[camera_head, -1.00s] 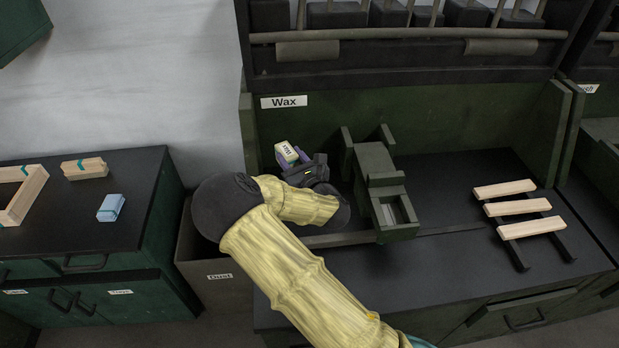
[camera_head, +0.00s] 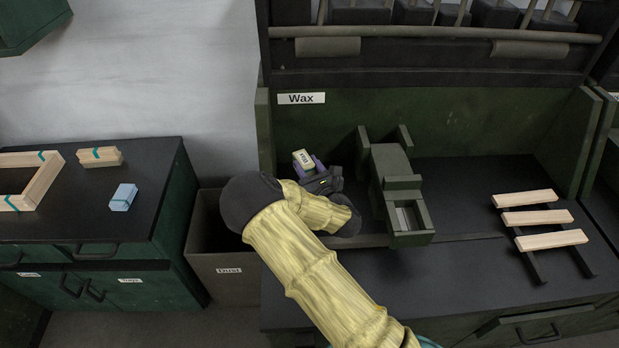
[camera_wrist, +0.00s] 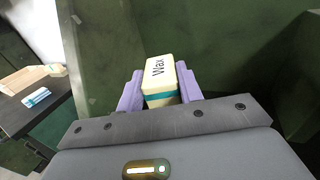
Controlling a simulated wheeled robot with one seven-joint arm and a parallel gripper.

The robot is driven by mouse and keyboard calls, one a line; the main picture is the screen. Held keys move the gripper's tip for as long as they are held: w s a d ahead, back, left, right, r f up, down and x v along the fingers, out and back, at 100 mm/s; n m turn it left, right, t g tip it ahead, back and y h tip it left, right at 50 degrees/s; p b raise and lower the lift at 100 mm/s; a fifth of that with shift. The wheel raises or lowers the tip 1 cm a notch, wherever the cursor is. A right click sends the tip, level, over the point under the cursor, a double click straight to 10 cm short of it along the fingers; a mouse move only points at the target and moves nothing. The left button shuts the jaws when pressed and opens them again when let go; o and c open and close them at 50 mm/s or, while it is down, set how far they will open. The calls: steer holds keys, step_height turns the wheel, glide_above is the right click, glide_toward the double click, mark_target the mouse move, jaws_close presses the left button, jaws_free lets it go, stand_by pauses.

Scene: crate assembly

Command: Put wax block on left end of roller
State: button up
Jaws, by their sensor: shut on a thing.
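The wax block (camera_head: 303,158) is cream with a teal band and the word Wax on it. My gripper (camera_head: 316,170) is shut on it. In the wrist view, the purple fingers of my gripper (camera_wrist: 160,92) press on both sides of the wax block (camera_wrist: 160,72). The block is at the left end of the bench, below the Wax sign (camera_head: 301,98). A dark green device with a roller-like bed, perhaps the roller (camera_head: 391,165), stands to the right of my gripper. The block is apart from it.
Three pale wooden slats (camera_head: 533,217) lie on dark rails at the bench's right. A bin marked Dust (camera_head: 228,270) stands in the gap on the left. The left cabinet (camera_head: 95,222) bears a wooden frame (camera_head: 42,183), banded slats (camera_head: 99,156) and a blue block (camera_head: 123,197).

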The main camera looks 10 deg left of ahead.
steer(key=shift+f, duration=0.2)
steer(key=shift+f, duration=1.8)
steer(key=shift+f+b, duration=0.3)
steer(key=shift+s+f+b, duration=0.15)
steer(key=shift+f+b, duration=0.1)
steer(key=shift+b, duration=0.05)
